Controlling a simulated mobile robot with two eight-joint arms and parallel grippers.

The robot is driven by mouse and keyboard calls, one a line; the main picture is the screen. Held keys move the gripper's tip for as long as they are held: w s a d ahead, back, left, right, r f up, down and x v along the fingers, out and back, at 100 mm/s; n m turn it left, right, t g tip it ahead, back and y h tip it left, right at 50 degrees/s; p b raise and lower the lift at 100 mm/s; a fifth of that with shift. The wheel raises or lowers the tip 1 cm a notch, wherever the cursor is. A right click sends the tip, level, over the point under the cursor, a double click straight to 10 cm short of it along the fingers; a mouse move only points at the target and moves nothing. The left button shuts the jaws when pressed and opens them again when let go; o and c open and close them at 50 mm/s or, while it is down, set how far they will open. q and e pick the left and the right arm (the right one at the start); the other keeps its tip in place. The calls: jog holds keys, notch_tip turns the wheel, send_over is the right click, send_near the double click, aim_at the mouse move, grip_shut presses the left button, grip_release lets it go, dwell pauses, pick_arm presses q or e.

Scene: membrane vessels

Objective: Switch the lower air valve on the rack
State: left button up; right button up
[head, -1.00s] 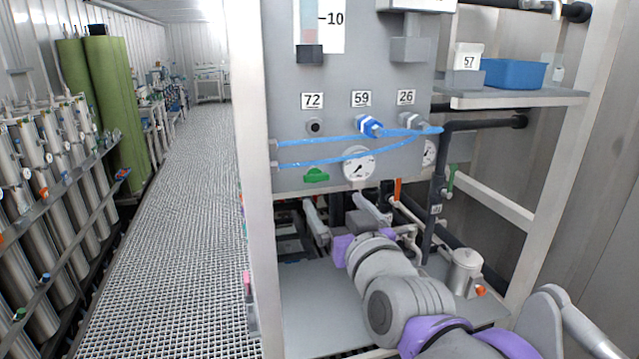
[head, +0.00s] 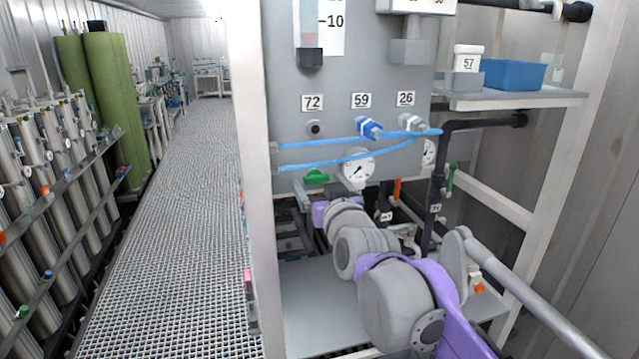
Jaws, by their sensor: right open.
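A green valve handle (head: 316,176) sits low on the grey rack panel, to the left of a round gauge (head: 358,168). Another green handle (head: 450,180) is on the dark piping further right. My right gripper (head: 323,187) reaches into the rack from the bottom right. Its two fingers are spread apart, one on either side of the green handle in the picture, just below it. Nothing is between them that I can see held. Whether a finger touches the handle I cannot tell. My left gripper is not in view.
Two blue hoses (head: 340,143) run across the panel just above the handle. The white rack post (head: 252,180) stands close to the left. Dark pipes (head: 437,180) are to the right. A blue bin (head: 513,74) sits on the side shelf. The grating walkway (head: 165,230) is clear.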

jog(key=c, duration=1.4)
jog(key=shift+n, duration=0.3)
jog(key=n, duration=0.7)
jog(key=shift+b, duration=0.4)
jog(key=n, duration=0.4)
jog(key=shift+n, duration=2.1)
jog(key=o, duration=1.4)
